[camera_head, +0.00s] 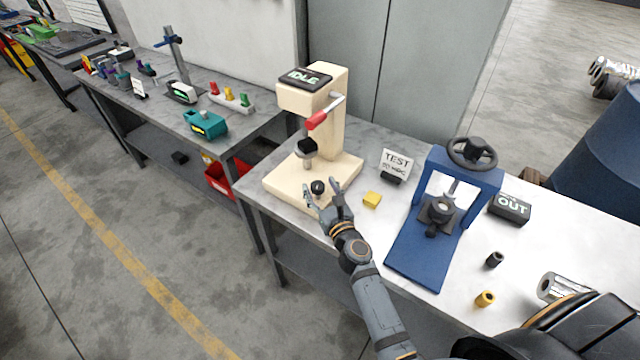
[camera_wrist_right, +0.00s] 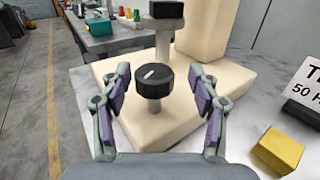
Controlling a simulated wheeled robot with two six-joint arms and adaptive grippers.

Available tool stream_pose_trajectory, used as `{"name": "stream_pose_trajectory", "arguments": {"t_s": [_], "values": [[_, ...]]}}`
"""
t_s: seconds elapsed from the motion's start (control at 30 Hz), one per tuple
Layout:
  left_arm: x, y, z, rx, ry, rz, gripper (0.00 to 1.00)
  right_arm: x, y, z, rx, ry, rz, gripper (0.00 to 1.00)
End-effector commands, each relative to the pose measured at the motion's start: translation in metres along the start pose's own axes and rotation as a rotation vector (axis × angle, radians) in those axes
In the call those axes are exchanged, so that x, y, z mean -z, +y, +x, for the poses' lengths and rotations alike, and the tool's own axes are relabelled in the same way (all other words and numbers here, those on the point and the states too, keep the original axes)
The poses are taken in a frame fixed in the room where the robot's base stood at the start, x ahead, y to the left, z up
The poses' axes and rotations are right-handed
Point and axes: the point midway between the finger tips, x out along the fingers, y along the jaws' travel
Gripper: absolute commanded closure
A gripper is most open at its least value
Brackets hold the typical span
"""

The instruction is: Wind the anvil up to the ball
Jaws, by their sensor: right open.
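The cream tester (camera_head: 338,110) stands on the bench with an "IDLE" display (camera_head: 305,78) on top and a red-handled lever (camera_head: 318,121) at its side. Under its head, a dark block (camera_head: 306,147), apparently the anvil, sits on a grey post (camera_wrist_right: 164,45). The ball cannot be made out. A black knob (camera_head: 318,187) with a white line is at the front of the base; it also shows in the right wrist view (camera_wrist_right: 153,82). My right gripper (camera_head: 321,191) is open, its fingers on either side of the knob, with gaps visible. My left gripper is not in view.
A yellow block (camera_head: 372,200) and a "TEST" sign (camera_head: 395,164) stand right of the tester. Further right are a blue press (camera_head: 428,250), an "OUT" box (camera_head: 510,208) and small cylinders (camera_head: 495,259). Another bench (camera_head: 150,105) with tools is at left.

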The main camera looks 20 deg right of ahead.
Motion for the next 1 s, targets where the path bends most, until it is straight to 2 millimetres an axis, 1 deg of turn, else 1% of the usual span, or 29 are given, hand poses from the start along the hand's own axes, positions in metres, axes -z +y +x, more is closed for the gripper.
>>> {"name": "stream_pose_trajectory", "arguments": {"t_s": [0.03, 0.1, 0.37, 0.77, 1.0], "values": [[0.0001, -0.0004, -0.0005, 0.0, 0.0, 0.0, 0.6, -0.0008, 0.0001, 0.0046, 0.0, -0.001, 0.0, 0.38], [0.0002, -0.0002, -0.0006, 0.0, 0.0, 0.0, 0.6, -0.0001, 0.0002, 0.0078, 0.0, 0.0, 0.0, 0.38], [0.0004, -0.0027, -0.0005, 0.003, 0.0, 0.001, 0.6, 0.0, 0.0001, 0.0089, 0.0, 0.0, 0.0, 0.38], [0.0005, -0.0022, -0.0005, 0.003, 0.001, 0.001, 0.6, -0.0001, 0.0002, 0.0087, -0.001, 0.0, 0.0, 0.93], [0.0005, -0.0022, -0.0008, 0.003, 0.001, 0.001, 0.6, -0.0002, 0.0, 0.0087, -0.011, -0.001, -0.001, 0.94]]}}
